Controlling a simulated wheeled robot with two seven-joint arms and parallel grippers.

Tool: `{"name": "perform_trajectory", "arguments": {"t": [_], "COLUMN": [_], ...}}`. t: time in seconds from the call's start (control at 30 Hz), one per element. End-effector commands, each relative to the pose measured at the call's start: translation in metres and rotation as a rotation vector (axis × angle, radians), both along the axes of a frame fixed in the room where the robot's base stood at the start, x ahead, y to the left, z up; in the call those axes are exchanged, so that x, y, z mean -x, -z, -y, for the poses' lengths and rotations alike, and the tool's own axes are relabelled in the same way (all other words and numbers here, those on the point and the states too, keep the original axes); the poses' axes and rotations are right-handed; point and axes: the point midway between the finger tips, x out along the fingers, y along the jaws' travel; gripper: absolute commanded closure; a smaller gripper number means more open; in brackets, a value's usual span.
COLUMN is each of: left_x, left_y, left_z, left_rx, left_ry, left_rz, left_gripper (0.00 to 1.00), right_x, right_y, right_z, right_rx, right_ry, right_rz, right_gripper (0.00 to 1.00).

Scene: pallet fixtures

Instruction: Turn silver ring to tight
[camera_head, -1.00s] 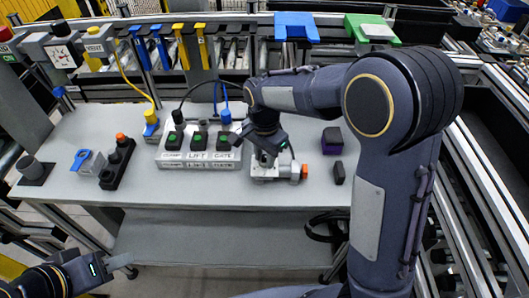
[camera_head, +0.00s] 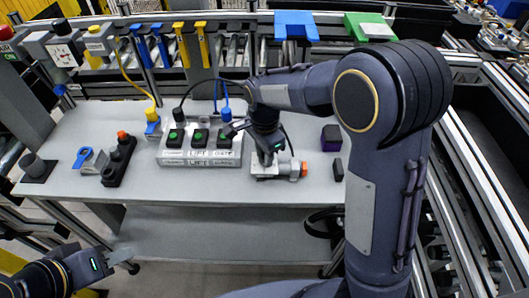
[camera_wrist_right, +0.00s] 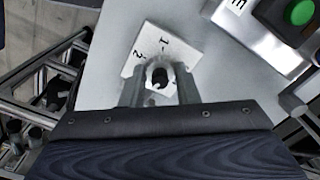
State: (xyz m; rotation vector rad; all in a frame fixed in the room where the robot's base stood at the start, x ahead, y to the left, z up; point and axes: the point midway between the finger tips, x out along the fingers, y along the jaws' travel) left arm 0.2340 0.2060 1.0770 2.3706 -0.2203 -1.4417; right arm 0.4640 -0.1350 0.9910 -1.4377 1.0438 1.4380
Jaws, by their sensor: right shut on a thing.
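The silver ring (camera_wrist_right: 158,72) shows in the right wrist view as a light grey round part with a dark centre. It sits over a white plate (camera_wrist_right: 141,50) marked with numbers. My right gripper (camera_wrist_right: 159,92) has one finger on each side of the ring and is shut on it. In the head view my right gripper (camera_head: 267,160) points down onto the small grey fixture (camera_head: 262,173) with an orange end (camera_head: 304,169); the ring is mostly hidden there. My left gripper (camera_head: 132,262) is low at the left, away from the table top; its jaw gap is unclear.
A control box (camera_head: 200,158) with green buttons stands just left of the fixture. A black strip with an orange knob (camera_head: 118,160) and a blue-handled part (camera_head: 82,157) lie further left. The table front is clear.

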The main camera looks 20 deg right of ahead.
Motion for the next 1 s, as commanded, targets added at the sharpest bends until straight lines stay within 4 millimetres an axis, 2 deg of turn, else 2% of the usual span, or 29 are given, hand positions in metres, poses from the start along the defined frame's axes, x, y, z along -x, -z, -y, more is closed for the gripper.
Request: {"name": "perform_trajectory", "arguments": {"t": [0.03, 0.07, 0.2, 0.57, 1.0], "left_x": [0.000, 0.000, 0.000, 0.000, 0.000], "left_y": [0.000, 0.000, 0.000, 0.000, 0.004], "left_z": [0.000, 0.000, 0.000, 0.000, 0.000], "left_rx": [0.000, 0.000, 0.000, 0.000, 0.000], "left_ry": [0.000, 0.000, 0.000, 0.000, 0.000], "left_rz": [0.000, 0.000, 0.000, 0.000, 0.000], "left_gripper": [0.64, 0.64, 0.64, 0.64, 0.64], "right_x": [-0.001, -0.001, -0.001, -0.001, -0.001], "right_y": [-0.001, -0.001, -0.001, -0.006, -0.071], "right_z": [0.000, 0.000, 0.000, 0.000, 0.000], "right_rx": [-0.002, -0.002, -0.001, -0.001, -0.003], "right_ry": [0.002, 0.002, 0.001, 0.000, 0.001], "right_rz": [0.005, 0.005, 0.003, 0.004, 0.004], "right_gripper": [0.95, 0.69, 0.51, 0.50, 0.50]}}
